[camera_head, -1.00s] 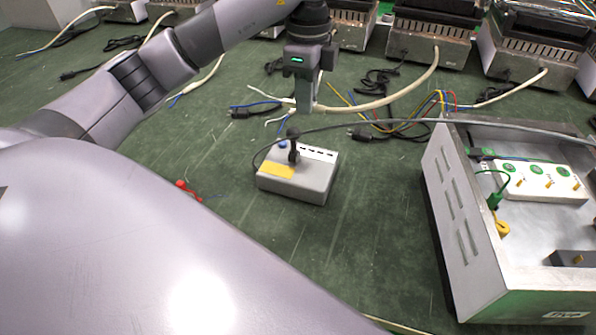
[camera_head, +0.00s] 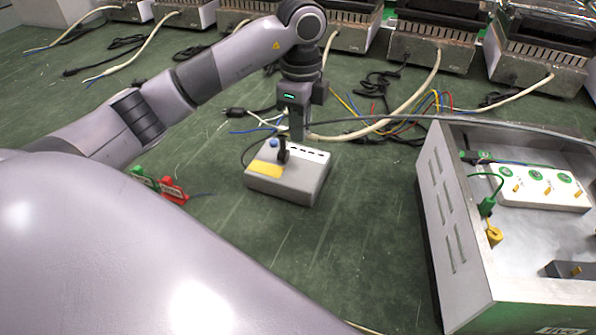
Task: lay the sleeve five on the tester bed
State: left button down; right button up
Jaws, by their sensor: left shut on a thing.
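A cream sleeve (camera_head: 392,121) curves from a heater at the back down to my left gripper (camera_head: 297,133). The gripper is shut on it close to its end, where white and blue wires (camera_head: 262,121) spread to the left. The gripper is just behind and above a grey box with a yellow label (camera_head: 265,170), a blue button and a black lever, which seems to be the tester. Whether the sleeve touches the box cannot be told. No number shows on the sleeve. My right gripper is not in view.
An open metal case (camera_head: 437,205) with a white terminal block (camera_head: 540,185) stands at the right. Several heaters (camera_head: 430,45) line the back, with loose cables before them. Red and green clips (camera_head: 172,189) lie left of the grey box. The green surface in front is clear.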

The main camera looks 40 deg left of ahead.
aim_at(300, 179)
pick_arm(q)
notch_tip(300, 179, down, 12)
jog(key=shift+r+b, duration=0.2)
jog(key=shift+b, duration=0.55)
jog(key=shift+f, duration=0.1)
jog(key=c, duration=1.1)
grip_release()
notch_tip(300, 179, up, 12)
jog(key=shift+r+p, duration=0.15)
jog(key=shift+p, duration=0.85)
